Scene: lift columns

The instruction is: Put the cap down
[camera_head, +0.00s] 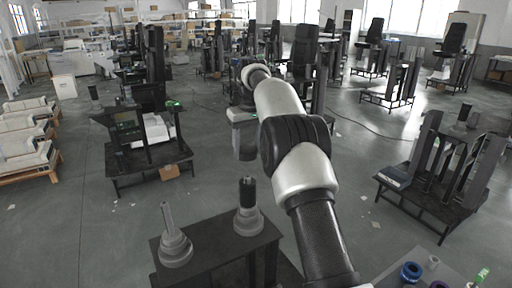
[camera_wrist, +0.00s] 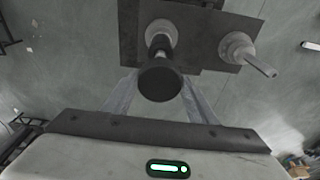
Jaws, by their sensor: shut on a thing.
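My gripper (camera_wrist: 160,98) is shut on a dark round cap (camera_wrist: 160,84), which shows between its two pale fingers in the wrist view. In the head view the cap (camera_head: 245,146) appears as a dark cylinder below the gripper body. The right column (camera_head: 248,219) has a black upper part. The left column (camera_head: 176,248) has a thin grey rod on top. In the wrist view the cap overlaps the black-topped column (camera_wrist: 161,30); whether they touch cannot be told.
A dark workstation (camera_head: 145,165) with a small box stands at the left. Another dark stand (camera_head: 430,185) is at the right. Small coloured parts, including a blue ring (camera_head: 410,271), lie on a grey surface at the lower right. Open floor lies between the stands.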

